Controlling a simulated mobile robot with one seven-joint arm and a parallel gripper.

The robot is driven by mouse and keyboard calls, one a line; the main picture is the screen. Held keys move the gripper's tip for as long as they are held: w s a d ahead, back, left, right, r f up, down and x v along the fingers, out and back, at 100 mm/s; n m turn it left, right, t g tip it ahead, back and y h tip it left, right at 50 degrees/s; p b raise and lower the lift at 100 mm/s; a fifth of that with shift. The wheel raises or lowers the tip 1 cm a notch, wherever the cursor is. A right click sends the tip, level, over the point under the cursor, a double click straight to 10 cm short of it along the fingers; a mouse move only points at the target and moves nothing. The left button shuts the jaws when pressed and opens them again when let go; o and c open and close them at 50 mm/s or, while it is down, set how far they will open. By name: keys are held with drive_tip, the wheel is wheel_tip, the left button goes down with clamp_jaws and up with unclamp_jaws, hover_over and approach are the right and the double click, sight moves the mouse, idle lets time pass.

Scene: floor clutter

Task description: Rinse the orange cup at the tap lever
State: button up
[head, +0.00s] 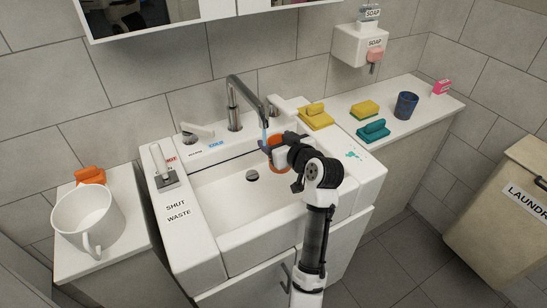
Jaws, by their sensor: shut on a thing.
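The orange cup (277,165) is held over the right part of the white sink basin (225,205), below the end of the tap spout (247,93). My gripper (272,147) is shut on it and hides much of it. A thin blue stream shows between the spout and the cup; whether it enters the cup is hard to tell. One white tap lever (198,131) is on the sink's back ledge, left of the spout.
A waste lever (162,162) stands on the left rim. A white mug (88,220) and orange sponge (90,175) are on the left counter. A laundry box (500,215) stands right.

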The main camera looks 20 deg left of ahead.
drive_tip(key=d, duration=0.6)
drive_tip(key=shift+d, duration=0.25)
drive_tip(key=shift+s, duration=0.1)
idle(1.2)
drive_tip(key=d+r+p, duration=0.2)
drive_tip(key=d+r, duration=0.2)
drive_tip(key=d, duration=0.1)
idle(0.4)
idle(0.6)
